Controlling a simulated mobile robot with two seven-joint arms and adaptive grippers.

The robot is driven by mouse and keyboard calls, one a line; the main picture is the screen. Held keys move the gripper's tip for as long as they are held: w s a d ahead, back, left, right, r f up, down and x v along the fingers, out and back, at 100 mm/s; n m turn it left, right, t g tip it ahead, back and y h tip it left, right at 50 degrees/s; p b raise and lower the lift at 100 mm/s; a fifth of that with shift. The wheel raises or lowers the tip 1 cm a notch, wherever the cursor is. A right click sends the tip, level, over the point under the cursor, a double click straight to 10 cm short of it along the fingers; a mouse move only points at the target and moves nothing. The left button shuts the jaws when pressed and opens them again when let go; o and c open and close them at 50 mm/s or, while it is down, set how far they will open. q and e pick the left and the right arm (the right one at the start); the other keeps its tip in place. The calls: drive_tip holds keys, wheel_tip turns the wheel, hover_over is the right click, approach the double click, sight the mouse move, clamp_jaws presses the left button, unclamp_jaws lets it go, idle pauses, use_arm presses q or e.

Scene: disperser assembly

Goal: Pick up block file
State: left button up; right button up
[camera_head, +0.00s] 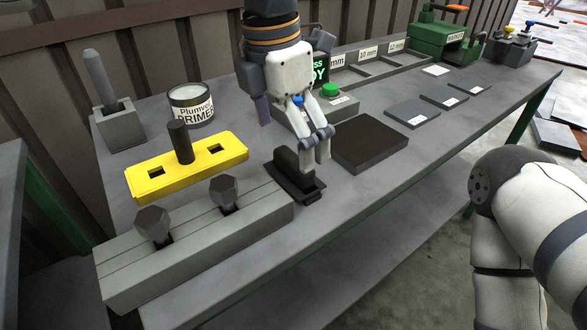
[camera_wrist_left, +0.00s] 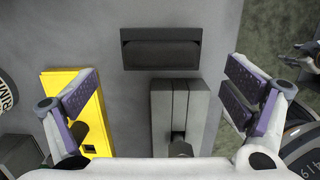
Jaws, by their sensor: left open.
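The block file appears to be the dark block (camera_head: 290,163) seated in a low black holder (camera_head: 309,194) near the table's front edge; no label confirms this. In the left wrist view the dark block (camera_wrist_left: 160,54) lies level across the upper middle, in its holder. My left gripper (camera_head: 317,160) is open and hangs beside and partly over the block, apparently above it. My right gripper is not in view.
A grey slotted fixture (camera_head: 190,250) with two dark knobs and a yellow plate (camera_head: 218,161) with a post stand left. A primer can (camera_head: 190,104) and a file-like handle in a grey stand (camera_head: 119,128) are behind. A dark flat pad (camera_head: 370,146) lies right.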

sight(294, 158)
use_arm(q)
drive_tip(key=f, duration=0.3)
drive_tip(key=d+f, duration=0.1)
drive_tip(key=f, duration=0.1)
drive_tip(key=shift+w, duration=0.25)
drive_tip(key=shift+r, duration=0.1)
drive_tip(key=c, duration=1.5)
drive_tip(key=shift+r, duration=0.3)
drive_tip(key=r, duration=0.4)
drive_tip(key=shift+s+d, duration=0.35)
drive_tip(key=s+d+r, duration=0.2)
drive_tip(key=s, duration=0.1)
drive_tip(key=s+d+r+p, duration=0.1)
drive_tip(key=s+d+r, duration=0.2)
drive_tip(key=s, duration=0.1)
drive_tip(key=s+d+r, duration=0.2)
drive_tip(key=s+r, duration=0.1)
drive_tip(key=shift+s+d+r, duration=0.2)
drive_tip(key=shift+s+d, duration=0.1)
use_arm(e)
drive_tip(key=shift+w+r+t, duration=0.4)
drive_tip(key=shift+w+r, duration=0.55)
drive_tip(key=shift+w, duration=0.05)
